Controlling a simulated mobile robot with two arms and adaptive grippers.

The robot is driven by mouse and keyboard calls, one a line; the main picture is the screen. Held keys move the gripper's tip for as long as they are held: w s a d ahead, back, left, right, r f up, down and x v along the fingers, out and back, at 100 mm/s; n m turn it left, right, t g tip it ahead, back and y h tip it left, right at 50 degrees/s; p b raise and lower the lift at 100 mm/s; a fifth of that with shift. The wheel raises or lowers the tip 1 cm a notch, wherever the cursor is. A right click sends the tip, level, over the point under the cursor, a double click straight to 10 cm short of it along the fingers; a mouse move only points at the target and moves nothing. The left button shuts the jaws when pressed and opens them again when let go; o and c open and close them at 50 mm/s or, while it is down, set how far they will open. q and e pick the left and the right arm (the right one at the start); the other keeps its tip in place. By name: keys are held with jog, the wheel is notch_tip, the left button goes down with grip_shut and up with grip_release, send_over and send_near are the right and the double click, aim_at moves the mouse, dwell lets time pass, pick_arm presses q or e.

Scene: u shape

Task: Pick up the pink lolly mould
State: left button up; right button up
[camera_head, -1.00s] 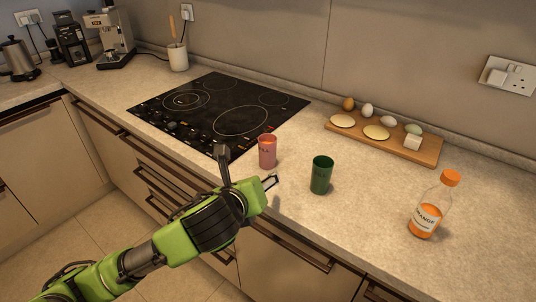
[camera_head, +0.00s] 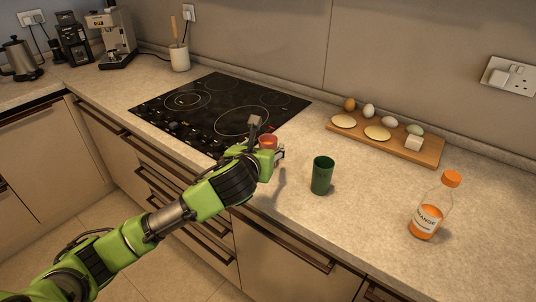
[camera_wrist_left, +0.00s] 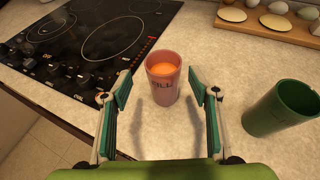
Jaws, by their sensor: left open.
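The pink lolly mould (camera_wrist_left: 163,84) is a pink cup with orange contents and dark lettering. It stands upright on the counter beside the hob. In the head view only its top (camera_head: 268,141) shows, with the rest hidden behind my left gripper (camera_head: 268,138). My left gripper also shows in the left wrist view (camera_wrist_left: 159,85), open, with its fingers on either side of the mould. Gaps show between the fingers and the mould. My right gripper is not in view.
A green cup (camera_head: 322,175) stands close to the right of the mould. An orange-capped bottle (camera_head: 428,207) stands farther right. A wooden board (camera_head: 431,152) with eggs and flat rounds lies behind. The black hob (camera_head: 200,92) is to the left.

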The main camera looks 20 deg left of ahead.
pick_arm(q)
jog(key=x, duration=0.4)
jog(key=shift+w+d+f, duration=0.25)
jog(key=shift+f, duration=0.15)
jog(key=c, duration=1.3)
jog(key=shift+r, duration=0.2)
